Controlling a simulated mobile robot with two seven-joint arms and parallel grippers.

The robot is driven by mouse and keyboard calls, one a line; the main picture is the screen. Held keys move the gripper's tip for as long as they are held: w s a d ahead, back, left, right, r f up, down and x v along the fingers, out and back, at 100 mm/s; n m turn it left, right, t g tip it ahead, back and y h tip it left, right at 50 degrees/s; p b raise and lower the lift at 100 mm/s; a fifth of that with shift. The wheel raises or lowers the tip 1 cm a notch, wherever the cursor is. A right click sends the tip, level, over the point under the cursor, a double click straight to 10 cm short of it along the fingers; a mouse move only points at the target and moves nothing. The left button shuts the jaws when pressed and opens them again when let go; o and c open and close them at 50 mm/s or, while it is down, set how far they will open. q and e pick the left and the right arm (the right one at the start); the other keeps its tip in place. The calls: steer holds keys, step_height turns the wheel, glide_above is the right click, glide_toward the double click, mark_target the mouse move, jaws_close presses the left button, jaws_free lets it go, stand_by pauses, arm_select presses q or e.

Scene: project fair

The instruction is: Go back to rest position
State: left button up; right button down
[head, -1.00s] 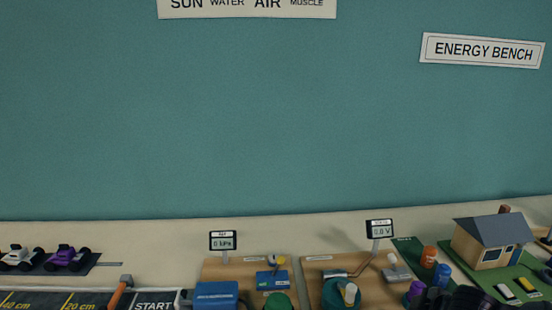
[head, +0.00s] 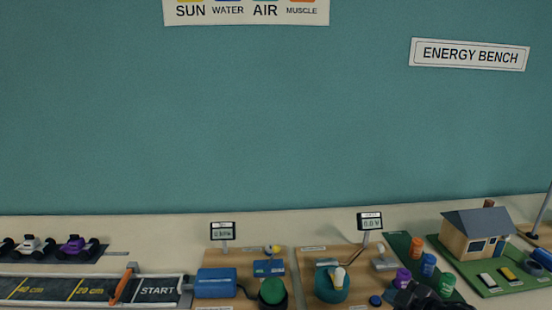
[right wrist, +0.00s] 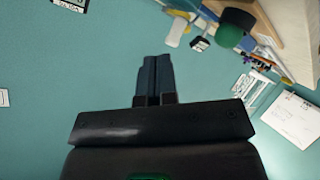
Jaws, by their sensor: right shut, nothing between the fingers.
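My right gripper (head: 425,297) shows as a dark shape at the bottom edge of the head view, in front of the coloured canisters. In the right wrist view its two dark fingers (right wrist: 155,76) are together with nothing between them. The fingers stand against a plain teal surface and touch no object there. My left gripper is in neither view.
The bench holds a track (head: 85,290) with toy cars, a blue box (head: 215,283), a green dome (head: 272,291), a teal round device (head: 331,285) and a model house (head: 476,236). A teal wall with signs stands behind. An orange canister (head: 416,246) stands near my right gripper.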

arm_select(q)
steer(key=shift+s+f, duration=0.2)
arm_select(e)
steer(key=s+d+f+m+h, duration=0.1)
steer(key=s+f+m+h, duration=0.1)
steer(key=s+f+m, duration=0.3)
steer(key=s+f+m+h, duration=0.3)
steer(key=s+f+m, duration=0.2)
steer(key=s+f, duration=0.8)
steer(key=s, duration=0.5)
steer(key=shift+d+m, duration=0.3)
steer(key=shift+d, duration=0.05)
